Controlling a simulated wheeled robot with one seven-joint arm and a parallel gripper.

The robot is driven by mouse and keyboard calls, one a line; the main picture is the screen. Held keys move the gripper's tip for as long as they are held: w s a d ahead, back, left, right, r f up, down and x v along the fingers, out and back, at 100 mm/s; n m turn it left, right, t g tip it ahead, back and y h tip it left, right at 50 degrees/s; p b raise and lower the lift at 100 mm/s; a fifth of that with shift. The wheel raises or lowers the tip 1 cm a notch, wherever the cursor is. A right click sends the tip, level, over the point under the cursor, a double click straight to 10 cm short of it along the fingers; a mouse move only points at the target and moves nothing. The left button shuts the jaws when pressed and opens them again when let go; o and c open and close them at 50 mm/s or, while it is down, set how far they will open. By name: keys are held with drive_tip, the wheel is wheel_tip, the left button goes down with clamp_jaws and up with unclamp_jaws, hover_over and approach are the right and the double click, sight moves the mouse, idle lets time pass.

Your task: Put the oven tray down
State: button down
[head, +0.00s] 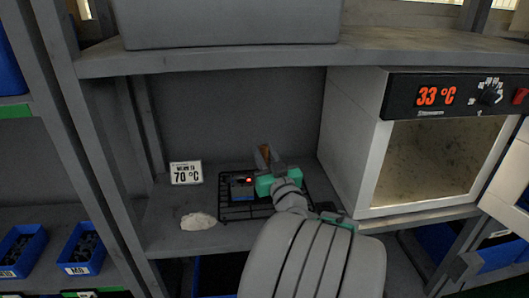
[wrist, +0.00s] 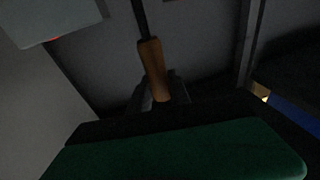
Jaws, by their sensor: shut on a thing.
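The oven tray (head: 237,212) looks like a black wire grid, low over the grey shelf board beside the oven. I cannot tell if it touches the board. A small blue-grey block (head: 241,190) with a red light sits on its left part. My gripper (head: 266,160), with green parts, is over the tray's middle and hides much of it. It is shut on a wooden handle (head: 264,152). In the wrist view the handle (wrist: 152,65) sits between the fingers (wrist: 157,92), with a dark rod running up from it.
The oven (head: 425,160) stands open at right, reading 33 °C, its door (head: 508,190) swung right. A 70 °C card (head: 186,173) and a pale crumpled lump (head: 198,221) are left of the tray. A grey box (head: 225,25) sits on the shelf above. Blue bins (head: 83,250) are lower left.

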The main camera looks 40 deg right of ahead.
drive_tip(key=c, duration=1.2)
unclamp_jaws()
drive_tip(key=shift+s+r, duration=0.1)
drive_tip(key=shift+s, duration=0.05)
drive_tip(key=b+v, duration=0.5)
drive_tip(key=v, duration=0.6)
drive_tip(key=shift+s+a, duration=0.2)
drive_tip(key=shift+s, duration=0.15)
